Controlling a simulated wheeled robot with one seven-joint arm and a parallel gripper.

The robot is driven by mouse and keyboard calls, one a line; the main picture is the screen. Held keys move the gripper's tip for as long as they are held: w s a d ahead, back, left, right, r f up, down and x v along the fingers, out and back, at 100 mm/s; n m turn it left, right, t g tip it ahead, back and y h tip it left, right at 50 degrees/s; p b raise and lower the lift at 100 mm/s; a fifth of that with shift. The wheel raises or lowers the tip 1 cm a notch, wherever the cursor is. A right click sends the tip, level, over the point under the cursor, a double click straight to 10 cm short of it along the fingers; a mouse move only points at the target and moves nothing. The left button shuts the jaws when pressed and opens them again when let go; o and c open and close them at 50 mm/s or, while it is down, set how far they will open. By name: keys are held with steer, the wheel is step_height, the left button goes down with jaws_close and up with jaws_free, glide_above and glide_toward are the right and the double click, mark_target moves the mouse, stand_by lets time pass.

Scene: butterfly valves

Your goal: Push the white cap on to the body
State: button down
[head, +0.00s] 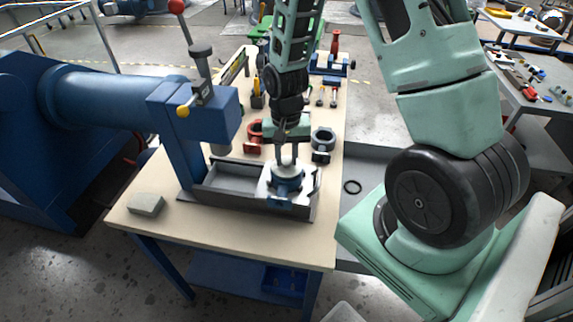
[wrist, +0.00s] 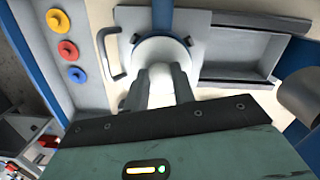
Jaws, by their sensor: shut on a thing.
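My gripper (head: 287,163) points down over the grey fixture at the front of the bench. Its fingers, also in the wrist view (wrist: 168,75), are close together, shut on the white cap (wrist: 148,50). The white cap (head: 286,171) is round and sits at the top of the blue body (head: 287,187). The cap appears to touch the body, but I cannot tell how far it is seated. The body stands on a pale plate at the right end of the fixture. The fingers hide part of the cap.
A grey tray (head: 235,178) lies left of the body. A blue press (head: 205,110) with a red-knobbed lever stands further left. A grey block (head: 146,203) lies at the front left. Coloured buttons (wrist: 67,49) show in the wrist view.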

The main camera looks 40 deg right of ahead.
mark_target(287, 160)
steer(key=shift+f+b, duration=0.45)
steer(key=shift+f, duration=0.25)
stand_by(1.0)
steer(key=shift+r, duration=0.15)
stand_by(0.6)
steer(key=c, duration=1.1)
jaws_free()
steer(key=shift+r+p, duration=0.1)
steer(key=shift+p, duration=0.2)
step_height(287, 160, up, 7)
steer(key=p, duration=0.6)
